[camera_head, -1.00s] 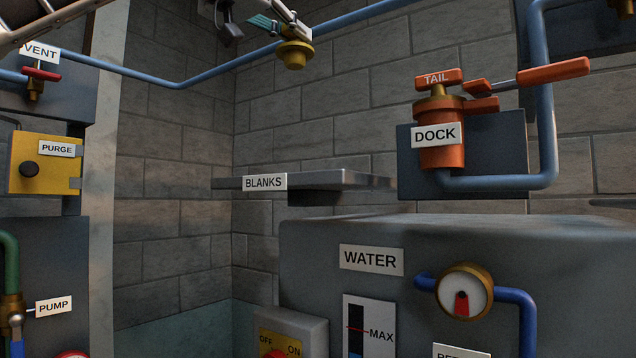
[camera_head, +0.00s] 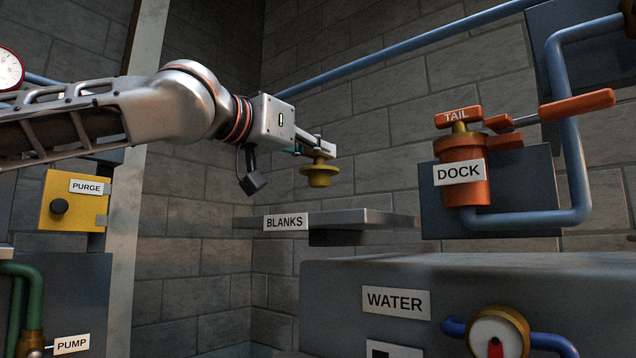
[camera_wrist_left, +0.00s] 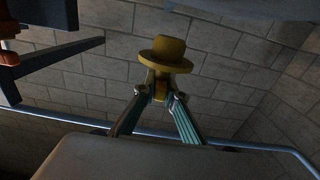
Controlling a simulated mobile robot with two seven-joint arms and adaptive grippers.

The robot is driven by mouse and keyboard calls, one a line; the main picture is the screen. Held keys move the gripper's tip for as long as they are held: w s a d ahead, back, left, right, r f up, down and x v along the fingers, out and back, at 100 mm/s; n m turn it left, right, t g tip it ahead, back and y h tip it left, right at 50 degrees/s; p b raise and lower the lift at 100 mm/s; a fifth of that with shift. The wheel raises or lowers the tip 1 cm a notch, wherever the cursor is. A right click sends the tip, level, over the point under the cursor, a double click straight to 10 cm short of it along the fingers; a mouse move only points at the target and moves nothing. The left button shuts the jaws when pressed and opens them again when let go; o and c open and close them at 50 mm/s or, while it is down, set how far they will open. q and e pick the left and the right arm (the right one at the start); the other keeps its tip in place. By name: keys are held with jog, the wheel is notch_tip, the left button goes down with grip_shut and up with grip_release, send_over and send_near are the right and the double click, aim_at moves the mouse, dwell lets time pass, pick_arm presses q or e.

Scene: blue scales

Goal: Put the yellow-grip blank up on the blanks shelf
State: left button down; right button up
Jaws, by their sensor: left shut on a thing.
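The yellow-grip blank (camera_head: 319,175) is a brass-yellow flanged plug. My left gripper (camera_head: 318,153) is shut on its top, and the blank hangs below the fingers. In the head view it is above the blanks shelf (camera_head: 350,219), with a visible gap between them. The shelf is a grey ledge with a BLANKS label on its front edge, and its top looks empty. In the left wrist view the blank (camera_wrist_left: 165,55) sits between the two fingertips, its wide flange and round body beyond them. My right gripper is not in view.
The orange DOCK fitting (camera_head: 464,172) with its lever stands right of the shelf. A blue pipe (camera_head: 400,50) runs along the wall behind and above. The grey WATER tank (camera_head: 440,285) is below the shelf. A yellow PURGE box (camera_head: 70,203) is at left.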

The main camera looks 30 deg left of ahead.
aim_at(312, 177)
pick_arm(q)
jog(key=shift+w+f, duration=0.1)
jog(key=shift+f, duration=0.55)
notch_tip(312, 177, down, 3)
jog(key=shift+r+b, duration=0.2)
jog(key=shift+b, duration=0.5)
jog(key=shift+f, duration=0.6)
jog(key=c, duration=2.1)
grip_release()
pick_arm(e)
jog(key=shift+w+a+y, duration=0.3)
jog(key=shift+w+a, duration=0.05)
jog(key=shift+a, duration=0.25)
